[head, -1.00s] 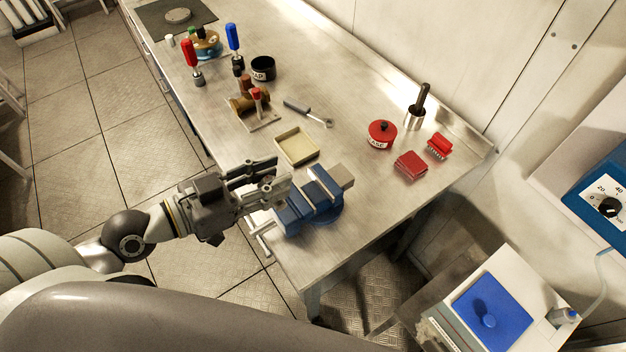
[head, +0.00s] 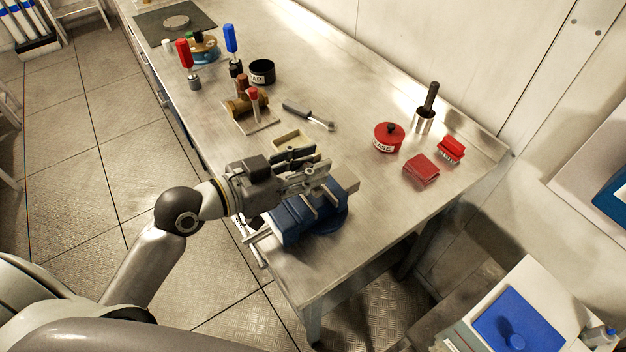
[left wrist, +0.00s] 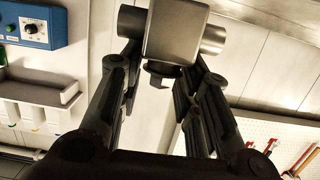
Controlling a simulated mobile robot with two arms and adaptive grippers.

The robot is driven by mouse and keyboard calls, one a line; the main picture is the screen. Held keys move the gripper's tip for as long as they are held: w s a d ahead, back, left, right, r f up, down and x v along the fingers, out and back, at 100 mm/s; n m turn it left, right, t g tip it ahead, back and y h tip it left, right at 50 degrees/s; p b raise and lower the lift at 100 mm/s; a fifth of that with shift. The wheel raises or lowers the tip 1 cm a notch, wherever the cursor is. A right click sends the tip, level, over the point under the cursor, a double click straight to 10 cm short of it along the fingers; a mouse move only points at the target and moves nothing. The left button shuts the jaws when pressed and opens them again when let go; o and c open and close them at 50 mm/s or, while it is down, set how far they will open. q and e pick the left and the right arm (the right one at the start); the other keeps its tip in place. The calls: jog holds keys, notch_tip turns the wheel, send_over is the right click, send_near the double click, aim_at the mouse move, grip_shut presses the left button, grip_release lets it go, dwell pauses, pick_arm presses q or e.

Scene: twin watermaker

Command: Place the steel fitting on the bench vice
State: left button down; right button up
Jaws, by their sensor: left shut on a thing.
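The steel fitting (left wrist: 178,32) shows in the left wrist view as a grey block with a short round stub on each side. My left gripper (left wrist: 172,75) is shut on it, with the fitting at the fingertips. In the head view my left gripper (head: 312,171) is over the blue bench vice (head: 290,226), above its jaws. The fitting is hard to make out there among the fingers. I cannot tell whether it touches the vice. The vice sits at the near corner of the bench, its handle toward the left edge. My right gripper is not in view.
A cream tray (head: 293,137), partly hidden by my gripper, lies behind the vice. The bench right of the vice (head: 375,213) is clear.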

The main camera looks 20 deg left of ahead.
pick_arm(q)
jog(key=shift+w+d+f, duration=0.2)
jog(key=shift+w+f, duration=0.2)
jog(key=f, duration=0.2)
jog(key=shift+w+f, duration=0.2)
jog(key=shift+f, duration=0.15)
jog(key=shift+f+p, duration=0.3)
jog(key=shift+f, duration=0.15)
jog(key=shift+f, duration=0.25)
jog(key=c, duration=1.1)
grip_release()
jog(key=shift+o, duration=0.2)
